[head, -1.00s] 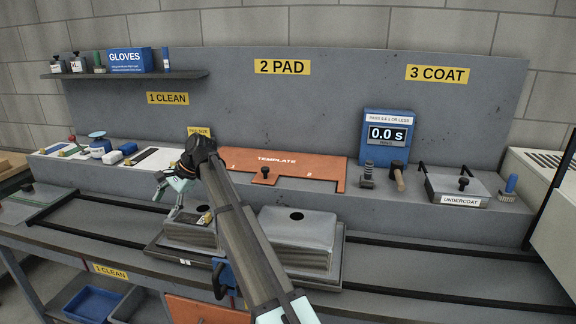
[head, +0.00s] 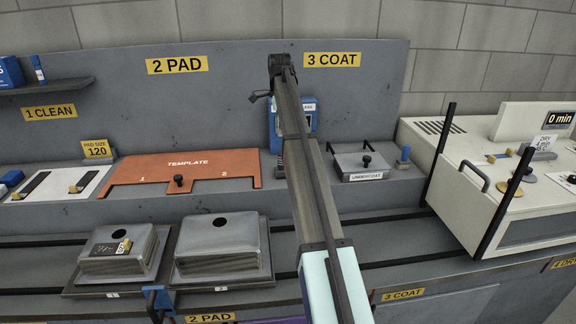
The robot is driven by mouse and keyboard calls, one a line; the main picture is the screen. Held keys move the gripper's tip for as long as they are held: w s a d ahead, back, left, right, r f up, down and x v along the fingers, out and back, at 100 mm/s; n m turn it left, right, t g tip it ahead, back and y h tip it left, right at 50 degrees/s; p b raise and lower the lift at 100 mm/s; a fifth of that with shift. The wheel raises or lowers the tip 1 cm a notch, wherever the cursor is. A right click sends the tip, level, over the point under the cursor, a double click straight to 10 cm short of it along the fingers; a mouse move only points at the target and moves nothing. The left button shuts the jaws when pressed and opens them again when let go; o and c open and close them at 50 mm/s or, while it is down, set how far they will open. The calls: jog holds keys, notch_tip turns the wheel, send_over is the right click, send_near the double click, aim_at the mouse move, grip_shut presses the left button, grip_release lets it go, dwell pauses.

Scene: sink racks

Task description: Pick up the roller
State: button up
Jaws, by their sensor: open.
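I do not make out the roller now. My arm crosses the ledge in front of the blue timer (head: 276,128), where a wooden-handled tool that may be the roller stood in the earlier view. Only a dark upright item (head: 279,167) shows beside the arm there, partly covered. My arm reaches up from the bottom to a dark joint near the 3 COAT sign (head: 332,60).
An undercoat tray (head: 370,176) with a lid knob and a brush (head: 403,156) sit right of the arm. A white dryer (head: 440,150) stands farther right. The orange template (head: 225,171) lies left. Two upturned sinks (head: 220,262) (head: 128,266) rest in front.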

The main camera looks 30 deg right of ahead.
jog(key=p, duration=0.3)
send_near(281, 167)
jog(key=f, duration=0.2)
jog(key=w+f, duration=0.1)
jog(key=f, duration=0.2)
jog(key=shift+w+d+f, duration=0.25)
jog(key=shift+w+f, duration=0.1)
jog(key=shift+f, duration=0.05)
jog(key=shift+s+f+p, duration=0.2)
jog(key=shift+f+p, duration=1.05)
jog(key=shift+f, duration=1.4)
jog(key=c, duration=1.2)
